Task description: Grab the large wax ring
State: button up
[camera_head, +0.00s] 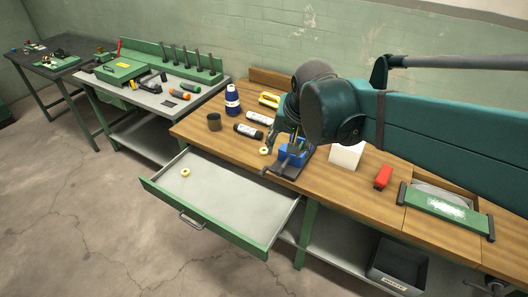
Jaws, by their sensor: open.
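A small pale yellow ring (185,172) lies in the open drawer, near its back left. Another pale yellow ring (265,151) lies on the wooden workbench, left of the blue holder. I cannot tell for sure which one is the large wax ring; both are small in the picture. My teal arm reaches in from the right and bends down over the bench. My dark gripper (279,169) is low near the bench's front edge, close to the ring on the bench and apart from the drawer ring. It is open, and its fingers are hard to make out.
A blue holder (293,153) with pens stands beside my gripper. The wooden workbench (335,188) also bears a blue bottle (232,100), dark cup (214,121), white block (346,154) and red object (383,177). The open drawer (225,205) is otherwise bare.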

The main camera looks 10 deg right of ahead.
jog(key=w+f+m+g+p, duration=0.1)
jog(key=w+m, duration=0.2)
jog(key=w, duration=0.6)
jog(key=m+g+p, duration=0.3)
jog(key=m+g, duration=0.1)
jog(key=m, duration=0.6)
send_near(264, 148)
jog(key=s, duration=0.2)
jog(key=shift+w+f, duration=0.1)
jog(key=shift+f, duration=0.35)
jog(key=shift+f, duration=0.1)
jog(key=shift+a+f, duration=0.1)
jog(key=shift+f, duration=1.1)
jog(key=shift+w+f, duration=0.15)
jog(key=shift+f, duration=1.15)
jog(key=shift+w+f, duration=0.1)
jog(key=shift+f, duration=1.2)
